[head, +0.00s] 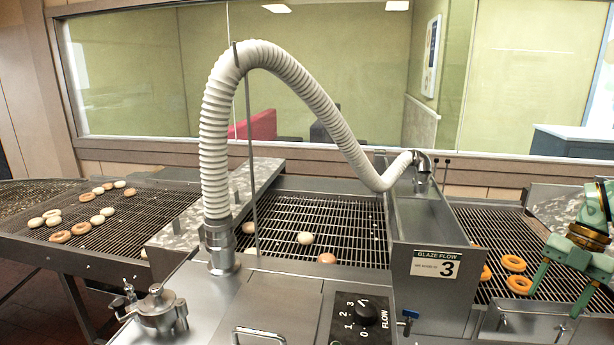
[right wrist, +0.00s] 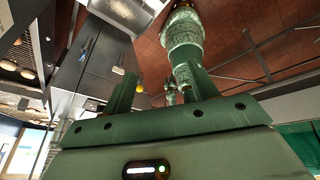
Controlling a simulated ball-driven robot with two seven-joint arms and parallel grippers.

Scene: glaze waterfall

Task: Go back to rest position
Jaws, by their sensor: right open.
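My right gripper (head: 556,303) is at the right edge of the head view, green, with its two fingers apart and pointing down. It is empty, over the front edge of the right conveyor (head: 480,215), to the right of the orange rings there. The right wrist view shows its green palm and two spread fingers (right wrist: 158,80) with nothing held between them. My left gripper is not in view. The black flow knob (head: 366,313) is on the front panel, apart from the gripper; I cannot tell its setting.
A ribbed white hose (head: 215,130) arches over the middle conveyor (head: 350,215). A "Glaze flow 3" sign (head: 436,264) is on the metal housing. Several doughnuts lie on the left conveyor (head: 150,215). Orange rings (head: 513,263) lie close to my right gripper. A metal valve (head: 160,308) stands front left.

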